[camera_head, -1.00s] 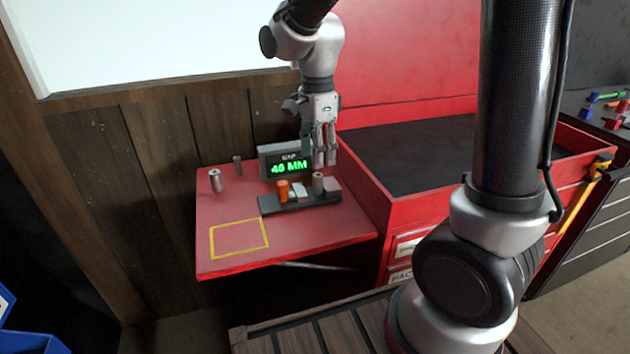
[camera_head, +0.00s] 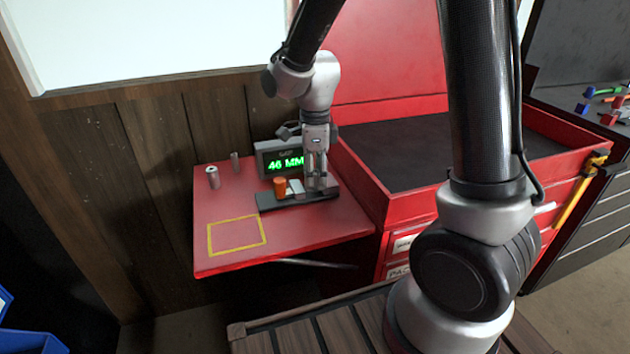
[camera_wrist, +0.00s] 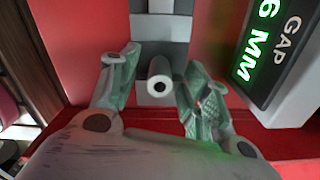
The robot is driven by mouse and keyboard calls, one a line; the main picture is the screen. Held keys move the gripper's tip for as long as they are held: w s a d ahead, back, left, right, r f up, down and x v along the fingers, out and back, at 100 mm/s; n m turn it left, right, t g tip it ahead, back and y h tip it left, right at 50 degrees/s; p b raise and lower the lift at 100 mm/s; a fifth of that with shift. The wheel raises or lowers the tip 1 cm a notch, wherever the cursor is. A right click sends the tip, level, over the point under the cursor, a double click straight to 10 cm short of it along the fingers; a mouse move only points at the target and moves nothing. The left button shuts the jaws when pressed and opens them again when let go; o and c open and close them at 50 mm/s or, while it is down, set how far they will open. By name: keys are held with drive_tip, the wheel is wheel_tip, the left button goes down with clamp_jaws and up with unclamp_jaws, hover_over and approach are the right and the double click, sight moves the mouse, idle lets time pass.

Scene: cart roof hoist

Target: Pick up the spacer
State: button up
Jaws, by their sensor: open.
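A pale grey cylinder with a dark hole in its end, which looks like a spacer (camera_wrist: 159,82), stands between my fingers in the wrist view. My gripper (camera_wrist: 152,85) is open, with one finger on each side of it and a visible gap to each. In the head view my gripper (camera_head: 316,184) is low over the right part of the dark rack (camera_head: 268,203) and hides most of what stands there. An orange cylinder (camera_head: 280,186) and a whitish block (camera_head: 296,187) stand on the rack left of my gripper.
A display (camera_head: 270,160) reading 46 MM stands close behind the rack. The yellow-outlined square (camera_head: 237,236) is empty. A red cabinet (camera_head: 385,195) adjoins at right.

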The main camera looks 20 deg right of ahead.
clamp_jaws()
drive_tip(key=shift+r, duration=0.1)
